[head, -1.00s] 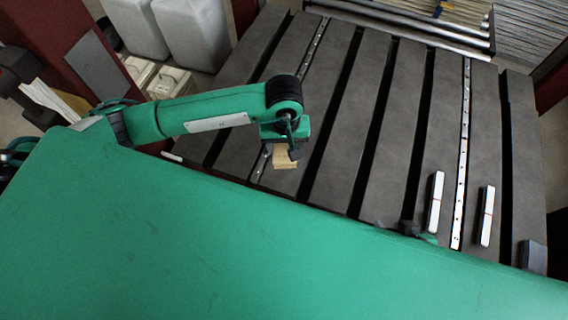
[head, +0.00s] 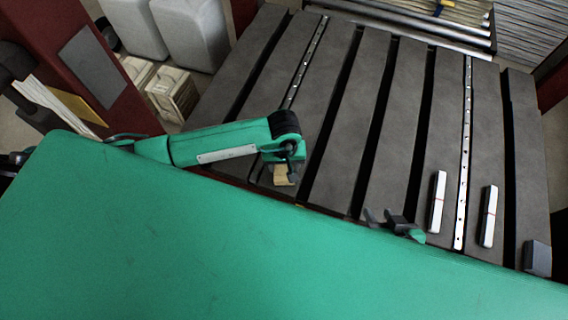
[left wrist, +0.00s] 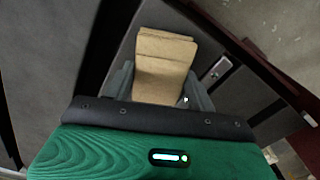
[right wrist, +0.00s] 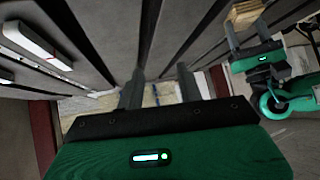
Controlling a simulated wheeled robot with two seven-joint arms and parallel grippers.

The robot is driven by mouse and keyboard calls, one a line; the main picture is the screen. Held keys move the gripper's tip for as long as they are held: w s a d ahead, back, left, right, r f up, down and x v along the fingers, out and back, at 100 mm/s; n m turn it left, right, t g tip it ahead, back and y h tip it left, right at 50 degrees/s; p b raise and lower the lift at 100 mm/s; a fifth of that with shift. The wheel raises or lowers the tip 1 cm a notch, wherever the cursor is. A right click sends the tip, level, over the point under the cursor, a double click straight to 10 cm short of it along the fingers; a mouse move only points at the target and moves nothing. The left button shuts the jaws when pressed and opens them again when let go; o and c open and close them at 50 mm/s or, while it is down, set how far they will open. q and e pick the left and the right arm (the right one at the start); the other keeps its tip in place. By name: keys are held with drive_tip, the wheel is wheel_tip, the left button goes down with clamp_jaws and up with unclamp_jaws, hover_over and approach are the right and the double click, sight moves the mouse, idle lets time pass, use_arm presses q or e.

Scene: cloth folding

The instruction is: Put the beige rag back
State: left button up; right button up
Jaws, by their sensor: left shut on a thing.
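The beige rag (head: 284,178) looks like a small folded, layered block. My left gripper (head: 290,168) is shut on it, above the dark slatted table (head: 340,130) near its front left part. In the left wrist view the rag (left wrist: 163,60) sits between both fingers and sticks out beyond their tips. The rag (right wrist: 245,14) also shows at the top right of the right wrist view. My right gripper (head: 388,215) is over the table's near edge, right of the left one. In the right wrist view its fingers (right wrist: 160,88) are apart with nothing between them.
Two white bars with red marks (head: 437,202) (head: 488,216) lie on the table at the right. A small dark grey block (head: 537,258) is at its right front. Crates (head: 172,94) stand on the floor at the left. The middle slats are clear.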

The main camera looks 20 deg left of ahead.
use_arm(q)
drive_tip(key=shift+f, duration=0.1)
drive_tip(key=o, duration=0.9)
